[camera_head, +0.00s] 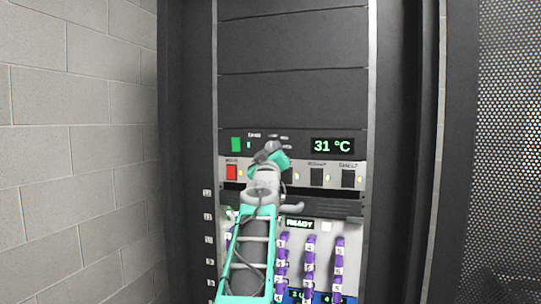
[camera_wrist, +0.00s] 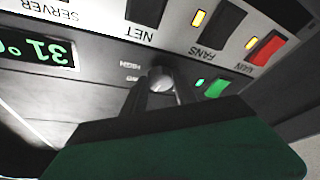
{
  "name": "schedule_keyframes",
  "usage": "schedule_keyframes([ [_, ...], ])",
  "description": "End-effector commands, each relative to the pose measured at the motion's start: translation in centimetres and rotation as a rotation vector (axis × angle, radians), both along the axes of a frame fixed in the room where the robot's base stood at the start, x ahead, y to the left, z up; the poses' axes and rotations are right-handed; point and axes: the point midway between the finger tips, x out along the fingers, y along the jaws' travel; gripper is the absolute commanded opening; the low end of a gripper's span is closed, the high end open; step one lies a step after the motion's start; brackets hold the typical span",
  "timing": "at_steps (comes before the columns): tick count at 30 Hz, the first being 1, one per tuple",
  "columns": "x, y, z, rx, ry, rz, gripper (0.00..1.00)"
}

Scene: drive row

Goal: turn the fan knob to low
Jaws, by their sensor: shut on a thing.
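The fan knob (camera_wrist: 162,77) is a small, light grey round knob on the dark panel strip, seen in the wrist view. My gripper (camera_wrist: 161,92) is shut on it, with one dark finger on each side. Small labels, one reading HIGH, stand beside the knob; the knob's pointer and setting cannot be made out. In the head view my gripper (camera_head: 270,152) reaches the strip from below and hides the knob.
The green display (camera_head: 332,146) reads 31 °C. A green switch (camera_head: 236,144) and a red main switch (camera_head: 231,172) are left of my gripper. Black switches (camera_head: 316,177) are to its right. Purple numbered drive handles (camera_head: 310,262) stand below. A brick wall (camera_head: 80,150) is at left.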

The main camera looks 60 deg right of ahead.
Motion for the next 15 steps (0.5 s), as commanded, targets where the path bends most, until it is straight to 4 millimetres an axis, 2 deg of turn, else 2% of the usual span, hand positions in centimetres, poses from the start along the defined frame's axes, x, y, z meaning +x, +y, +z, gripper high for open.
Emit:
schedule_keyframes([
  [6,-0.21,-0.05,0.16,-0.022,0.132,-0.001,0.00],
  [15,-0.19,-0.02,0.24,-0.036,0.222,0.000,0.00],
])
